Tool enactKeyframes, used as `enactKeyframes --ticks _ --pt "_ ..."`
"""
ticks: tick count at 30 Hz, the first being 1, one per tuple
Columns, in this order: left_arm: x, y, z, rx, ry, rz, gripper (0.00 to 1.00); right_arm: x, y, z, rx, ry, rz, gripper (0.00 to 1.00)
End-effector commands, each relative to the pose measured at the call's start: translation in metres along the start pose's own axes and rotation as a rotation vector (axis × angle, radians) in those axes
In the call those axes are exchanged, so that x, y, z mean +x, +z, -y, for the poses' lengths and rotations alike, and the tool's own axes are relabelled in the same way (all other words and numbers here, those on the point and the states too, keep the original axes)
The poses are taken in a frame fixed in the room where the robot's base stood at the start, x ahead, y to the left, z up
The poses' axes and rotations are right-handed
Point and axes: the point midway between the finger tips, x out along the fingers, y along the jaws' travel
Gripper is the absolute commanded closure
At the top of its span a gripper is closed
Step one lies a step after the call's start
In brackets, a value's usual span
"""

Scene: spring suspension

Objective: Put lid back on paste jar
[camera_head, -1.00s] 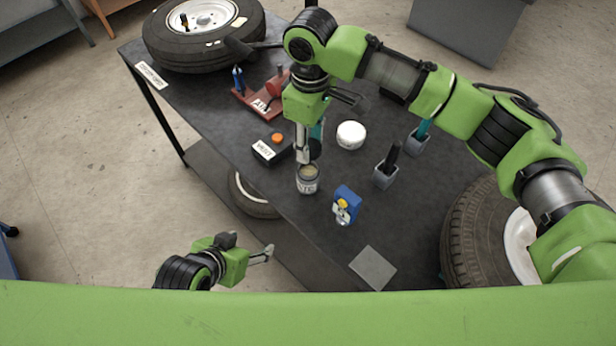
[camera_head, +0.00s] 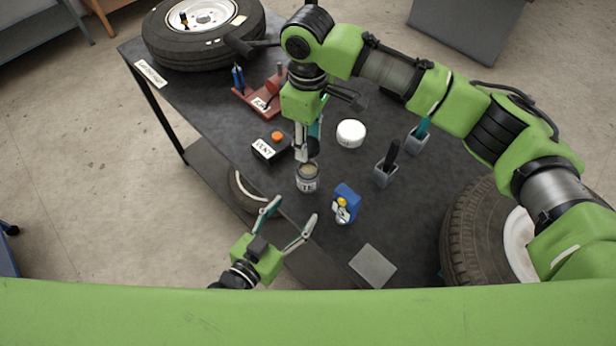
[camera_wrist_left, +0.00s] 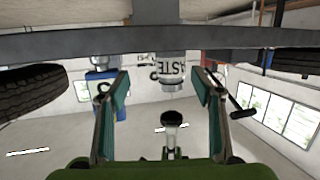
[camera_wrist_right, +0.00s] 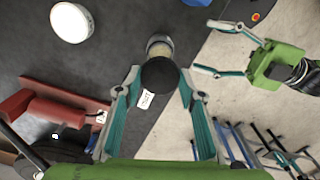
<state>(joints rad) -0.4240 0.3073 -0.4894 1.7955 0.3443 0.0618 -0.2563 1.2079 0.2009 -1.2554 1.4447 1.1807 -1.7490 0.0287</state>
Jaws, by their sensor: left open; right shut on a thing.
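The paste jar (camera_head: 307,184) stands upright and open near the table's front-left edge, with tan paste in its mouth. In the left wrist view the jar (camera_wrist_left: 172,68) appears upside down, beyond and between the fingertips. My left gripper (camera_head: 293,212) is open and empty, just short of the jar and apart from it. My right gripper (camera_head: 309,155) is above and behind the jar, pointing down. It is shut on a dark round lid (camera_wrist_right: 160,75), which partly overlaps the jar (camera_wrist_right: 160,45) in the right wrist view. Whether lid and jar touch is unclear.
A blue item (camera_head: 345,203) stands close right of the jar. A box with an orange button (camera_head: 270,149) is at its left, a white tub (camera_head: 351,134) behind. A grey square plate (camera_head: 373,267) lies at the front. Tools in holders (camera_head: 386,174) and tyres (camera_head: 205,35) surround the work area.

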Motion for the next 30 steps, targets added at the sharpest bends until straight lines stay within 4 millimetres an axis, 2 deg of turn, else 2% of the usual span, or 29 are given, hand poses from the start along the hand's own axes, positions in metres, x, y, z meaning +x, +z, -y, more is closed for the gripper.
enactKeyframes --ticks 13,30 --pt "-0.014 -0.004 0.011 0.022 -0.054 -0.213 0.4 0.0 0.0 0.0 0.0 0.0 0.0 0.71" --pt "-0.013 -0.006 0.013 0.024 -0.062 -0.234 0.4 0.0 0.0 0.0 0.0 0.0 0.0 0.71"
